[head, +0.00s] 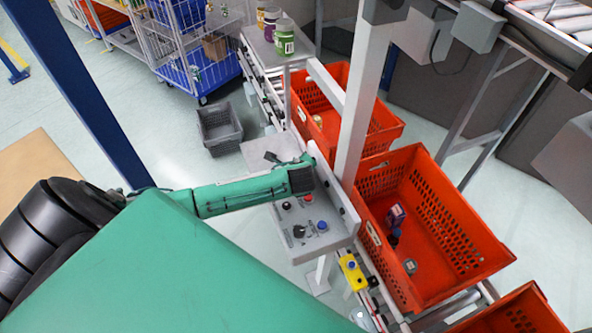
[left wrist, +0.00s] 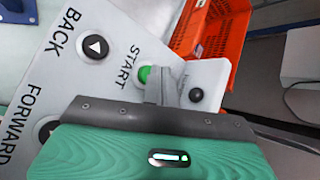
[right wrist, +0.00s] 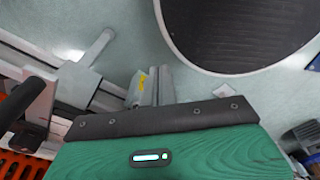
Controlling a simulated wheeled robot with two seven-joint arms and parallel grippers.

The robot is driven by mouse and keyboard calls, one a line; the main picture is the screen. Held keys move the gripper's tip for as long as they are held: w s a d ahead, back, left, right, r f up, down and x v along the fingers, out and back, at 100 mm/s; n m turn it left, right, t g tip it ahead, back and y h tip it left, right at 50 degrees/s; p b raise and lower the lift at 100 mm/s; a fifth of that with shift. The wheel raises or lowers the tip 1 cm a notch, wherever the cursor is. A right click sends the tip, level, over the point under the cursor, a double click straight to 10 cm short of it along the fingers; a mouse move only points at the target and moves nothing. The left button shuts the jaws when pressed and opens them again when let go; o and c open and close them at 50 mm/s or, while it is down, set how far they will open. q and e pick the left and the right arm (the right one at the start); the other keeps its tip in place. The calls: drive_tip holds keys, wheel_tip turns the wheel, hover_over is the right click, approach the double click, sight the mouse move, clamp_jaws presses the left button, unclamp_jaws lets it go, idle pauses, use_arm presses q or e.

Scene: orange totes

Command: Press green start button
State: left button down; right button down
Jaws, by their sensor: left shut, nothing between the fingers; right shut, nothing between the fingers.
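The green start button (left wrist: 144,74) shows in the left wrist view, beside the word START on a pale control panel (left wrist: 125,45). My left gripper (left wrist: 163,76) is shut and empty. Its fingers are just right of the button and partly overlap it in the picture; I cannot tell whether they touch it. In the head view my left arm reaches over the grey control panel (head: 296,250) and hides its upper part, and I cannot make out the green button there. My right gripper (right wrist: 152,80) shows in the right wrist view, shut and empty, away from the panel.
A black button (left wrist: 196,95) is right of the fingers, and BACK and FORWARD buttons are on the left. Orange totes (head: 470,275) stand on the conveyor right of the panel. A metal post (head: 357,110) rises beside it. A grey crate (head: 219,128) is on the floor.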

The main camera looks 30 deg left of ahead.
use_arm(q)
drive_tip(key=shift+f, duration=0.55)
idle(0.6)
drive_tip(key=shift+r, duration=0.1)
drive_tip(key=shift+r+p, duration=0.55)
drive_tip(key=shift+r, duration=0.25)
drive_tip(key=shift+r, duration=2.55)
